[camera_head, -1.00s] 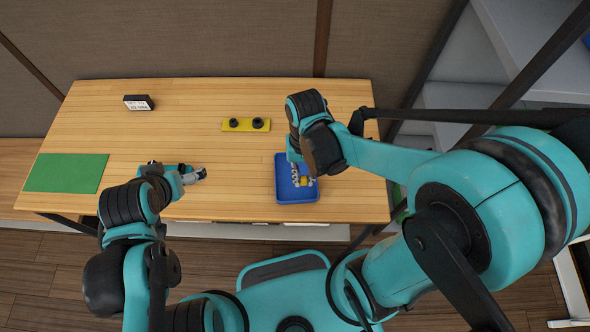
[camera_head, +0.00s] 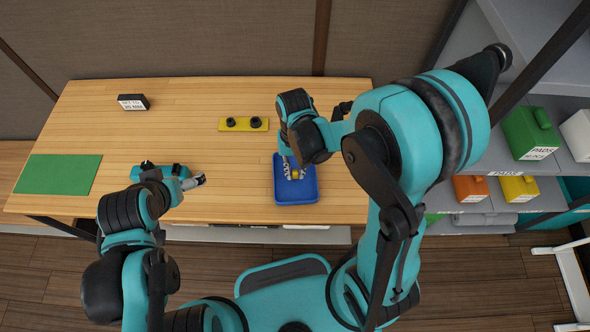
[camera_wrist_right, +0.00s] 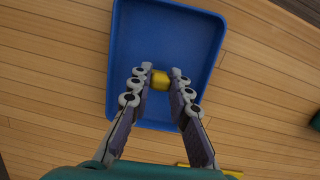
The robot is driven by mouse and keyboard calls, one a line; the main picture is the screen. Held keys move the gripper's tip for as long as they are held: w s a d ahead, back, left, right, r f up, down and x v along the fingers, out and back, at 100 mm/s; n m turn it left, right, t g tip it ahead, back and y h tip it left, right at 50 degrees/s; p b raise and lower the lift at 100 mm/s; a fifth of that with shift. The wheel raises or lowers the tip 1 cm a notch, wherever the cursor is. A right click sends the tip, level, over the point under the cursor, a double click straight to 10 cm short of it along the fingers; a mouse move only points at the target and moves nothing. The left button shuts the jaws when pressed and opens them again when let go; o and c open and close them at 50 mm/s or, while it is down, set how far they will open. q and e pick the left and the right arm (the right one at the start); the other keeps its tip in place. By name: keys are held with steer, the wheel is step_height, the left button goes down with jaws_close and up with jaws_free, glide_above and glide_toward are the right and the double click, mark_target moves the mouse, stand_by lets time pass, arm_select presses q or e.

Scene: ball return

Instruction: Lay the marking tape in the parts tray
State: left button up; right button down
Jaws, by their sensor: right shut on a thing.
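The yellow marking tape (camera_wrist_right: 160,81) is between the fingertips of my right gripper (camera_wrist_right: 160,82) in the right wrist view, and the gripper is shut on it. In the head view the tape (camera_head: 296,175) is a small yellow spot over the blue parts tray (camera_head: 297,196). The tray (camera_wrist_right: 165,28) also fills the background behind the tape in the right wrist view. I cannot tell whether the tape touches the tray floor. My left gripper (camera_head: 199,180) is over the front of the table, apart from the tray; its jaw opening is unclear.
A black-and-white label block (camera_head: 133,102) and a green mat (camera_head: 58,174) are at the left. A shelf with several coloured boxes (camera_head: 530,133) stands at right. The table middle is clear.

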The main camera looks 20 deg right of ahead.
steer(key=shift+f, duration=0.2)
steer(key=c, duration=1.4)
jaws_free()
steer(key=shift+r, duration=0.25)
step_height(320, 180, up, 11)
steer(key=w+p, duration=0.2)
steer(key=p, duration=0.2)
steer(key=shift+s+d+r+n+t, duration=0.35)
steer(key=shift+s+d+r+t, duration=0.7)
steer(key=shift+r+t, duration=0.4)
steer(key=shift+s+d+r+n+t, duration=0.4)
steer(key=shift+s+d+r+t, duration=0.45)
steer(key=shift+d+r+t, duration=0.55)
steer(key=shift+s+d+r+n+t, duration=0.35)
steer(key=shift+s+d+r+t, duration=0.55)
steer(key=shift+r+t, duration=0.55)
steer(key=shift+a+f, duration=0.15)
steer(key=shift+f, duration=0.05)
